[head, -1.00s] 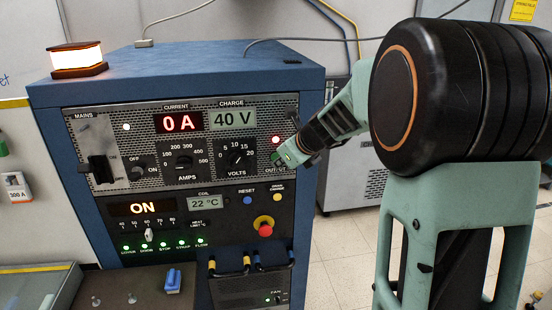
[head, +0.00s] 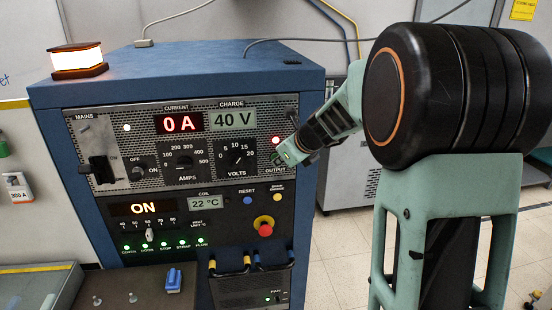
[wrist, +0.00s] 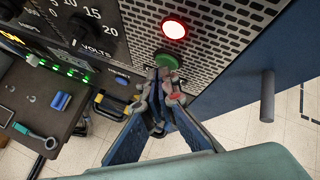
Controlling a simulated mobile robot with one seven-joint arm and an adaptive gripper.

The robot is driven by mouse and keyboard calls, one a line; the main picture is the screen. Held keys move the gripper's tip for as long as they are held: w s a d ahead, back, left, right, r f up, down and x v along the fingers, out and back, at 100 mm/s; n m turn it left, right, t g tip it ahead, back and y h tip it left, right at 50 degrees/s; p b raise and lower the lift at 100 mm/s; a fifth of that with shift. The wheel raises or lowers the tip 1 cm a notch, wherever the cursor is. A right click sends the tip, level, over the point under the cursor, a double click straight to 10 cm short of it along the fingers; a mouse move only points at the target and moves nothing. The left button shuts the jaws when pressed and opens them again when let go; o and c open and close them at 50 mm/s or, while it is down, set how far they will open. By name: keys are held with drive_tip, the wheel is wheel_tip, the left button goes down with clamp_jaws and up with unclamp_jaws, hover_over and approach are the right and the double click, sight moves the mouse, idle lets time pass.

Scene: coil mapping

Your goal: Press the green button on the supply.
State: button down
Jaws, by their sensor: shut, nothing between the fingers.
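The supply (head: 314,120) is a blue cabinet with a perforated front panel. Its displays read 0 A and 40 V, and a lower display reads ON. The green button (wrist: 168,61) is round and sits on the perforated panel below a lit red lamp (wrist: 174,29). My gripper (wrist: 166,88) is shut and empty, with its fingertips right by the lower edge of the button; I cannot tell if they touch it. In the head view my gripper (head: 286,155) is at the panel's right side by the OUTPUT label and largely covers the button.
A red emergency knob (head: 265,227) on a yellow base is on the lower panel, near a blue RESET button (head: 247,200). A dark post (wrist: 267,96) stands out from the cabinet at right in the wrist view.

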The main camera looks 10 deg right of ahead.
drive_tip(key=shift+w, duration=0.25)
drive_tip(key=shift+s, duration=0.1)
idle(0.5)
drive_tip(key=shift+s, duration=0.75)
drive_tip(key=s+b, duration=0.1)
drive_tip(key=s, duration=0.4)
idle(0.6)
